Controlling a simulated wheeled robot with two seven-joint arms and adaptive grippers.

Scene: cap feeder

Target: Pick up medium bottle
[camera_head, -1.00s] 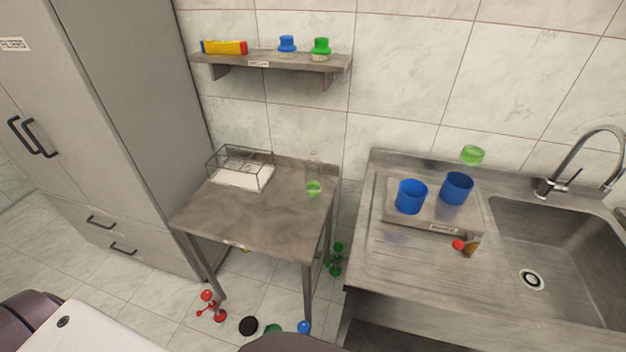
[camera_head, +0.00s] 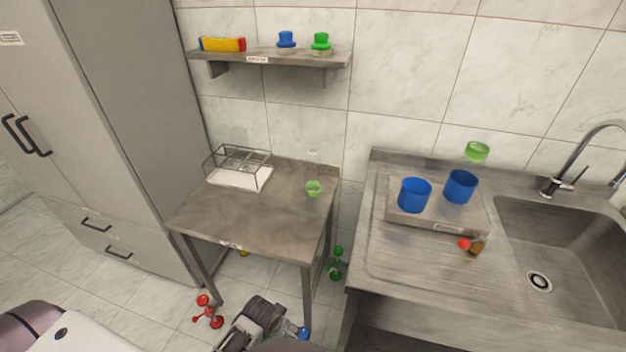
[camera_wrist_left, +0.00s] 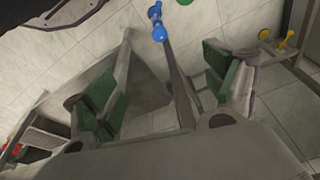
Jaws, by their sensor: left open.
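A clear bottle with green liquid (camera_head: 313,187) stands upright near the back right of the small metal table (camera_head: 258,218); I cannot tell its size class for sure. My left gripper (camera_head: 288,328) shows at the bottom of the head view, low in front of the table and well apart from the bottle. In the left wrist view the left gripper (camera_wrist_left: 170,62) has its two green-padded fingers spread wide with nothing between them. The bottle cannot be made out in that view. My right gripper is not in view.
A wire rack (camera_head: 240,168) stands at the table's back left. Above is a shelf (camera_head: 270,57) with a blue and a green stoppered item. A sink counter (camera_head: 390,255) with blue cups (camera_head: 414,195) is to the right. Red molecule model (camera_head: 208,312) on the floor. The table's front is clear.

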